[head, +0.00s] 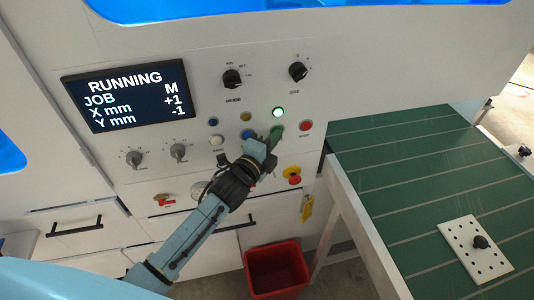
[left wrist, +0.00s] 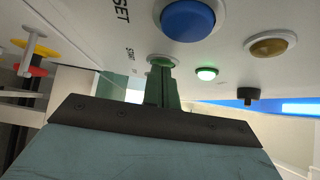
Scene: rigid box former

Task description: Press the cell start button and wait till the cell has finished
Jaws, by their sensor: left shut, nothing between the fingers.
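The green start button (head: 277,129) is on the white control panel, and its round green rim also shows in the left wrist view (left wrist: 162,60). My left gripper (head: 270,143) is shut and empty, its tips at the start button. In the left wrist view the closed fingers (left wrist: 160,75) meet the button and cover most of it. I cannot tell whether it is pressed in. The lamp (head: 278,112) above it glows green, also in the left wrist view (left wrist: 206,74). The screen (head: 127,94) reads RUNNING, JOB M, X mm +1, Y mm -1. My right gripper is not in view.
A red stop button (head: 306,126) is right of the start button, with a red-and-yellow emergency stop (head: 292,174) below. A blue button (left wrist: 188,18) and an amber one (left wrist: 268,46) are close by. A green conveyor (head: 420,170) lies right, a red bin (head: 277,270) below.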

